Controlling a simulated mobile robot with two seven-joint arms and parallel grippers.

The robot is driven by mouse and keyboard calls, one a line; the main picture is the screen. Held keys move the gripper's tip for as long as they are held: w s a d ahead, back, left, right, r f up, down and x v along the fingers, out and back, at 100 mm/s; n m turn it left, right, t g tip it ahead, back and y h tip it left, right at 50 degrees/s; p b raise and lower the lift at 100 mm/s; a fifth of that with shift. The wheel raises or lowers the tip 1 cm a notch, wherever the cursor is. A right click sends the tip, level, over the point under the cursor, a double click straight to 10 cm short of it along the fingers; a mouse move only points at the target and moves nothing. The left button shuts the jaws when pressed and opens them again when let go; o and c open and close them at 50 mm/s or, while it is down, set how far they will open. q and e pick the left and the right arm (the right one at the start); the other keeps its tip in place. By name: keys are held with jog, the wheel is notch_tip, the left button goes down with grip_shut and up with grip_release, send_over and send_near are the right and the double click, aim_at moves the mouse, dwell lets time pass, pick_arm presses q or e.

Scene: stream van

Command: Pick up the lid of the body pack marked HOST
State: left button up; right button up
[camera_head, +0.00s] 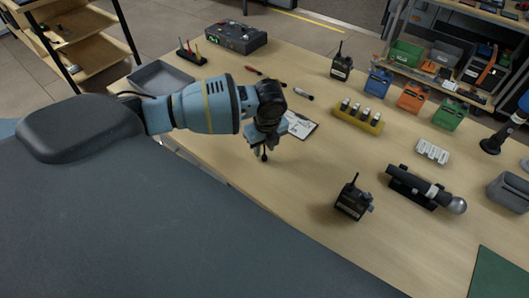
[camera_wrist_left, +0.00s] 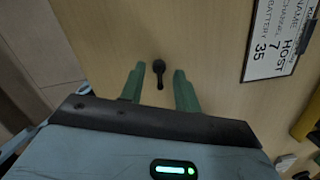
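Two black body packs with antennas stand on the wooden table, one near the front (camera_head: 353,201) and one farther back (camera_head: 341,66). Their labels are too small to read, and I cannot make out a separate lid on either. My left gripper (camera_head: 261,147) is low over the table, to the left of the front pack. In the left wrist view its green fingers (camera_wrist_left: 158,88) are open. A small black piece with a round head and narrow stem (camera_wrist_left: 158,72) shows between the fingertips, apparently untouched. My right gripper is not in view.
A clipboard (camera_wrist_left: 281,38) reading HOST, 7, 35 lies beside the left gripper. A yellow battery holder (camera_head: 357,119), coloured bins, a white block (camera_head: 432,152) and a black microphone in a cradle (camera_head: 418,187) lie to the right.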

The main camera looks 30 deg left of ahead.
pick_arm(q)
grip_shut()
jog(key=shift+r, duration=0.1)
jog(key=shift+r, duration=0.55)
notch_tip(320, 180, up, 2)
jog(key=shift+r, duration=0.15)
jog(key=s+r+p, duration=0.1)
jog(key=s, duration=1.5)
jog(key=shift+r, duration=0.2)
